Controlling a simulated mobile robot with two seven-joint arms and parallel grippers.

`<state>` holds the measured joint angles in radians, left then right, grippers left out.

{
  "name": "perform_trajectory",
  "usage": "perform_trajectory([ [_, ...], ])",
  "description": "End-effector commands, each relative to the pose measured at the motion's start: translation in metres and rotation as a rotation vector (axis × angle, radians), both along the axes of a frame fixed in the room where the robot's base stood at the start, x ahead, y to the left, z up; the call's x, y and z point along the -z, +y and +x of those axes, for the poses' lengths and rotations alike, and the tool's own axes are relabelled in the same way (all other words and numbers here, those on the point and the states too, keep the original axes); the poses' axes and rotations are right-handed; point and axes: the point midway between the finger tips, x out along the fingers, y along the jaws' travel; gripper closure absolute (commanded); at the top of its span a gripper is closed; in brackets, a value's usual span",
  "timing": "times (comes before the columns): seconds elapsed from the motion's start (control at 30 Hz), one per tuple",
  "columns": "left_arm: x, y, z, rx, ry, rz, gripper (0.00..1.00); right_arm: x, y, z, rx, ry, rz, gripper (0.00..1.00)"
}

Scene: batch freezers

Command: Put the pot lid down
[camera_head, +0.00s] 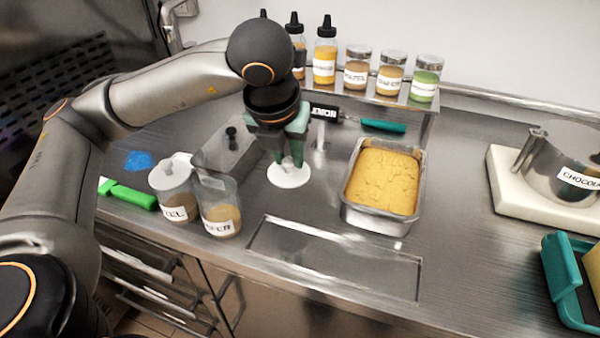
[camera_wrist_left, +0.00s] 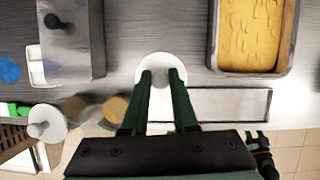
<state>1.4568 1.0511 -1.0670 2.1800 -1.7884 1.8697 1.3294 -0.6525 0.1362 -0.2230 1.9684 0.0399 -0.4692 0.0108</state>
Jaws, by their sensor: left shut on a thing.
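The pot lid (camera_head: 289,176) is a round white disc. My left gripper (camera_head: 291,163) points down and is shut on the lid's middle. In the left wrist view the lid (camera_wrist_left: 161,88) shows between and beyond the fingertips (camera_wrist_left: 161,73). The lid is at or just above the bare steel counter; I cannot tell whether it touches. An open clear jar (camera_head: 219,205) with brown contents stands to the left, and it also shows in the left wrist view (camera_wrist_left: 115,108). A dark part at the wrist view's lower right looks like my right gripper (camera_wrist_left: 257,136); its jaws are unclear.
A steel box (camera_head: 228,150) is left of the lid. A metal pan of yellow food (camera_head: 383,180) is to the right. Bottles and spice jars line a rear shelf (camera_head: 380,98). A recessed panel (camera_head: 335,258) in front is clear.

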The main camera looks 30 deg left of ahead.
Motion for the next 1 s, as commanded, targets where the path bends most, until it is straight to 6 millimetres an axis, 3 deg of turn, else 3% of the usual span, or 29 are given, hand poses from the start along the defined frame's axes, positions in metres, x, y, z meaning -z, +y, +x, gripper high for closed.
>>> perform_trajectory([
  [0.1, 0.017, 0.01, 0.026, -0.004, 0.006, 0.001, 1.0, -0.003, -0.001, 0.0, 0.001, -0.005, -0.001, 0.5],
  [0.33, 0.052, 0.02, 0.053, 0.0, 0.002, 0.0, 1.0, 0.002, -0.003, -0.003, 0.004, 0.004, -0.007, 0.5],
  [0.53, 0.065, 0.023, 0.063, 0.0, 0.002, -0.001, 1.0, 0.003, -0.004, -0.003, 0.005, 0.007, -0.009, 0.5],
  [0.8, 0.098, 0.025, 0.066, 0.0, 0.001, 0.0, 1.0, -0.002, -0.006, -0.003, 0.009, 0.002, -0.009, 0.5],
  [1.0, 0.099, 0.024, 0.066, -0.001, 0.0, -0.001, 1.0, -0.001, -0.007, -0.004, 0.01, 0.002, -0.01, 0.5],
])
